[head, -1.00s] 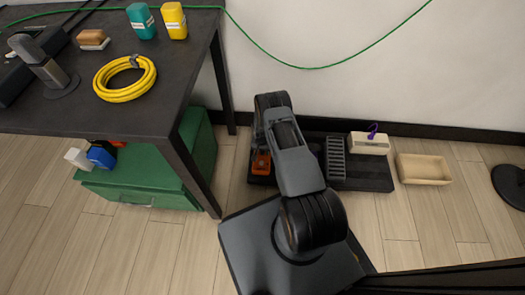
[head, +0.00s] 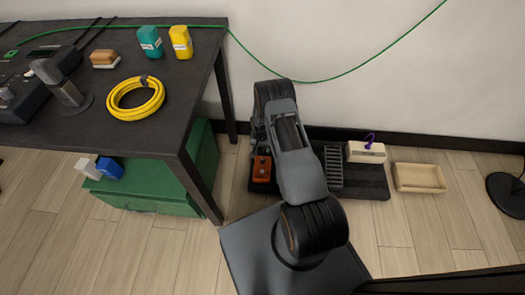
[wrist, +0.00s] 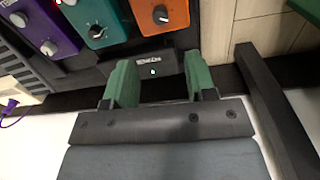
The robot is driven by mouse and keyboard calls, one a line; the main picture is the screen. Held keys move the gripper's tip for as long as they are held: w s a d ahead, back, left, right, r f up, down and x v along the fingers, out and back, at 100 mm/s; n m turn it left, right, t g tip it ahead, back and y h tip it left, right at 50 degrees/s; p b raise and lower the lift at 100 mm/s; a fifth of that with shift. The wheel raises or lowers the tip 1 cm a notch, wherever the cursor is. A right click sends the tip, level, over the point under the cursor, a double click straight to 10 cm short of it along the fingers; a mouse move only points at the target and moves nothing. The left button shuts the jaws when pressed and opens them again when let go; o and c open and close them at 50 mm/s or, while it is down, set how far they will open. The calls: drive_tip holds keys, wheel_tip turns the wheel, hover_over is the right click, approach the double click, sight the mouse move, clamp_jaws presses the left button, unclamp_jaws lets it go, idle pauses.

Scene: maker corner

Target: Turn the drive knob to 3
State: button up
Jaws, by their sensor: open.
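An orange pedal (head: 262,168) sits at the left end of the black pedalboard (head: 372,187) on the floor. In the wrist view, an orange pedal with a black knob (wrist: 160,14) is at the top edge, a white mark on the knob. A teal pedal (wrist: 92,12) and a purple pedal (wrist: 45,28) stand left of it, each with a knob. I cannot read which knob is marked drive. My gripper (wrist: 159,65) is open, its green fingers apart and empty, short of the pedals. In the head view my arm hides it.
A small black box (wrist: 150,66) with a lit spot lies by the fingers. A cream box (head: 366,152) with a purple cable and a wooden tray (head: 419,178) are on the right. A dark table (head: 140,140) with a green cabinet (head: 150,200) below stands left.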

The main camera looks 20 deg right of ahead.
drive_tip(key=shift+r, duration=1.1)
drive_tip(key=s+a+r+n+t+p, duration=0.1)
drive_tip(key=a+r+n+t+p, duration=0.2)
drive_tip(key=r+p, duration=2.5)
drive_tip(key=s+a+r+n+p, duration=0.1)
drive_tip(key=s+r, duration=0.5)
drive_tip(key=r, duration=0.9)
drive_tip(key=s+a+r+n+p, duration=0.1)
drive_tip(key=s+a+r, duration=0.2)
drive_tip(key=s+r, duration=0.4)
drive_tip(key=s+a+r+n+p, duration=0.1)
drive_tip(key=s+r, duration=0.6)
drive_tip(key=r, duration=1.7)
drive_tip(key=shift+a+r+n+t+p, duration=0.15)
drive_tip(key=shift+a+n+t+p, duration=0.3)
drive_tip(key=shift+a, duration=0.65)
drive_tip(key=shift+s+r, duration=0.25)
drive_tip(key=shift+s, duration=0.35)
drive_tip(key=shift+c, duration=0.2)
